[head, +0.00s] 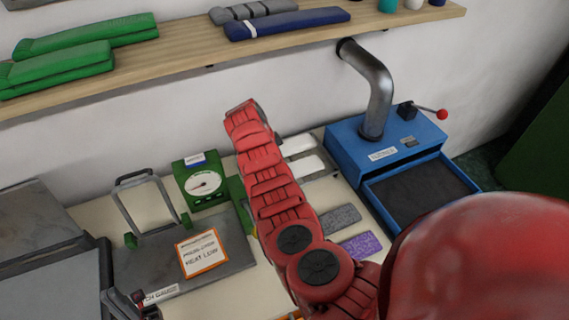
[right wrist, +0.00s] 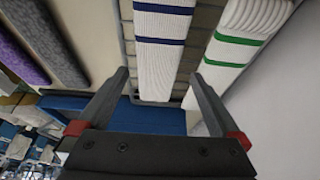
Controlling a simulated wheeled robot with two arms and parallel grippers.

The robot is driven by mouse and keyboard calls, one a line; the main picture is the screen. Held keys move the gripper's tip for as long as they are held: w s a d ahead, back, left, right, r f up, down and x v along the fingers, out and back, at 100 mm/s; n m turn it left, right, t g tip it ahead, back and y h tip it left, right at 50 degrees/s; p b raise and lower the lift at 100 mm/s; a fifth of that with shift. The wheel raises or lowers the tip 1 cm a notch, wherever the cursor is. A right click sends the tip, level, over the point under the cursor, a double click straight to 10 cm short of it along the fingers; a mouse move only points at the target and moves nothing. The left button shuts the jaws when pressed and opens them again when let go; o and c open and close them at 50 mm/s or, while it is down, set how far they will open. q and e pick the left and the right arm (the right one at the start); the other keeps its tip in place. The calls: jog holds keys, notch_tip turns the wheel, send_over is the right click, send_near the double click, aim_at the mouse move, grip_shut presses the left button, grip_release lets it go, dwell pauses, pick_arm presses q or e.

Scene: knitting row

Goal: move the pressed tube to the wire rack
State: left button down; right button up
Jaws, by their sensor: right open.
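Two white ribbed tubes lie side by side on a wire rack (right wrist: 201,38) in the right wrist view. One tube has blue stripes (right wrist: 161,25) and the other has green stripes (right wrist: 235,42). Both show partly in the head view behind my red arm (head: 303,145). I cannot tell which tube is the pressed one. My right gripper (right wrist: 158,75) is open and empty, its fingers pointing at the rack's end near the blue-striped tube. In the head view my left gripper (head: 132,306) shows only partly at the bottom left edge, its jaws unclear.
A blue heater box (head: 345,150) with a grey pipe stands right of the rack. A grey tube (head: 338,218) and a purple tube (head: 362,245) lie on the bench. A press plate (head: 205,262) with a card and green dial gauge (head: 203,185) stand left. A shelf (head: 190,45) holds green and blue tubes.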

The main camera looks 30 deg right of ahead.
jog(key=v, duration=0.7)
jog(key=shift+r, duration=0.2)
jog(key=shift+a, duration=0.1)
